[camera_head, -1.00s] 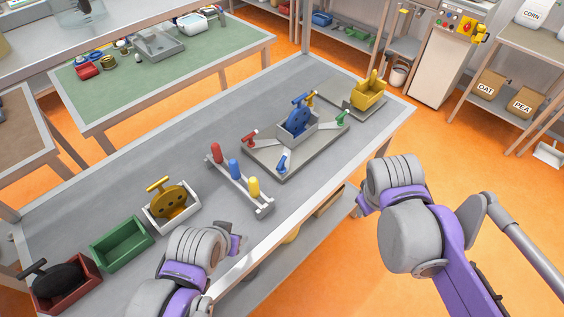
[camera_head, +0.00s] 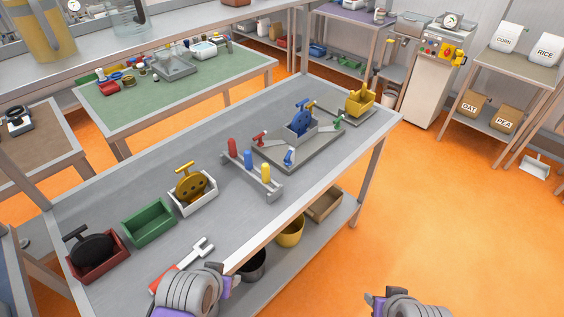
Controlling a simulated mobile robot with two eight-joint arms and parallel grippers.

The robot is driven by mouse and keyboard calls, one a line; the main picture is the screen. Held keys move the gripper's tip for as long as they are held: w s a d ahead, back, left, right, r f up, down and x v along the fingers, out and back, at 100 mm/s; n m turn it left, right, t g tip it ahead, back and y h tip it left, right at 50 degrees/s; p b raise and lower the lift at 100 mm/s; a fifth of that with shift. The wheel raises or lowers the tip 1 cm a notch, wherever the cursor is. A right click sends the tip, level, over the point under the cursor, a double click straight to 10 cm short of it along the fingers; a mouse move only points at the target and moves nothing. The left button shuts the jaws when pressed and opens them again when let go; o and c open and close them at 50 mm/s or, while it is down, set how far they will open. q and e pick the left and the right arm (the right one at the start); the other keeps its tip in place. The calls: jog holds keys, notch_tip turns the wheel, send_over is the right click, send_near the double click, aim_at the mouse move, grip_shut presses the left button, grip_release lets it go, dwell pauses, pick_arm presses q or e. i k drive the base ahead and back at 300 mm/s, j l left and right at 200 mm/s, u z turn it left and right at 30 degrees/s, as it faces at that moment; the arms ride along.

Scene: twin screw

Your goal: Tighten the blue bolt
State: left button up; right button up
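A small blue-headed bolt (camera_head: 289,156) stands at the near corner of a grey fixture plate (camera_head: 300,165) on the long grey table. Red (camera_head: 260,138), green (camera_head: 339,122) and yellow pieces sit at the plate's other sides. A blue wheel-like part with a handle (camera_head: 301,118) stands in a grey box at the plate's middle. My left gripper (camera_head: 235,283) is low at the table's near edge, far from the bolt. My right gripper (camera_head: 372,298) is at the bottom edge over the floor. Neither gripper's fingers show clearly, and nothing is seen held.
A red-handled fork-ended tool (camera_head: 183,266) lies near my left arm. A rack (camera_head: 274,192) with red, blue and yellow upright handles stands left of the plate. White (camera_head: 193,200), green (camera_head: 149,223) and red (camera_head: 98,264) bins line the left.

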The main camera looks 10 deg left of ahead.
aim_at(287, 160)
jog(key=k+u, duration=0.1)
jog(key=u, duration=1.4)
jog(key=l+u, duration=0.1)
jog(key=u, duration=0.4)
jog(key=l+u, duration=0.15)
jog(key=u, duration=0.35)
jog(key=l+u, duration=0.1)
jog(key=u, duration=0.4)
jog(key=k+l, duration=0.2)
jog(key=l, duration=0.2)
jog(key=k+l, duration=0.15)
jog(key=l, duration=0.25)
jog(key=k+l, duration=0.2)
jog(key=l, duration=0.2)
jog(key=k+l, duration=0.2)
jog(key=l, duration=0.2)
jog(key=k+l, duration=0.15)
jog(key=l, duration=0.25)
